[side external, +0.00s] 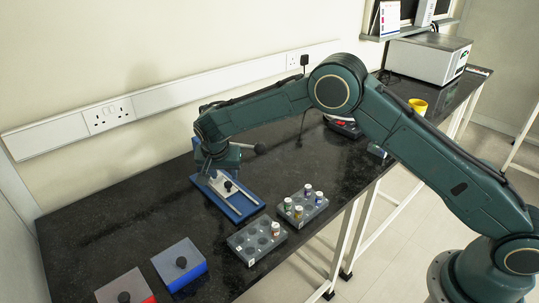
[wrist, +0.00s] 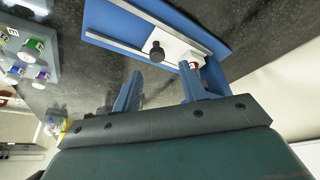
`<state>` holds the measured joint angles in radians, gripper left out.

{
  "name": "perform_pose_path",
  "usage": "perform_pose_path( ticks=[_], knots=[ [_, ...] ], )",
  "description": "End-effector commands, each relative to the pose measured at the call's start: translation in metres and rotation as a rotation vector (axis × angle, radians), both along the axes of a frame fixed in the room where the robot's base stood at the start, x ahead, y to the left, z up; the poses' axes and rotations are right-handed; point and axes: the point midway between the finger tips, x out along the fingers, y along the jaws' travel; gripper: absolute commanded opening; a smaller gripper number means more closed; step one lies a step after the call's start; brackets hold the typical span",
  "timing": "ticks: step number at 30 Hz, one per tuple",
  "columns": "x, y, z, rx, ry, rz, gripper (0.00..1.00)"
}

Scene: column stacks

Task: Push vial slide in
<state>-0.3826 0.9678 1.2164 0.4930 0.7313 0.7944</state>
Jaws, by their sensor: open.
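The vial slide is a white block (wrist: 178,47) with a black knob (wrist: 157,50), set between metal rails on a blue base (wrist: 110,25). In the side view the blue base (side external: 240,208) lies on the dark bench and the black knob (side external: 228,186) shows near its middle. A small red-and-white vial (wrist: 194,63) sits at the slide, by the tip of one finger in the wrist view. My gripper (wrist: 160,78) is open with nothing between its fingers, close to the slide. In the side view my gripper (side external: 213,173) is over the base's far end, its fingertips partly hidden.
Two grey racks (side external: 257,238) stand right of the base; the farther rack (side external: 304,206) holds several vials. The bench left of the base is clear.

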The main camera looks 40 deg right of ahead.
Motion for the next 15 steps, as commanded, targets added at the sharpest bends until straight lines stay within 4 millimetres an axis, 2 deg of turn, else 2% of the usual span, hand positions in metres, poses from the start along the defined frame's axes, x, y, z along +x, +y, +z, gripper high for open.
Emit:
perform_pose_path(
  ticks=[6,15],
  knots=[
    [-0.01,0.011,0.037,0.001,-0.004,0.002,0.42],
    [-0.021,0.022,0.074,0.001,-0.004,0.002,0.42]
  ],
)
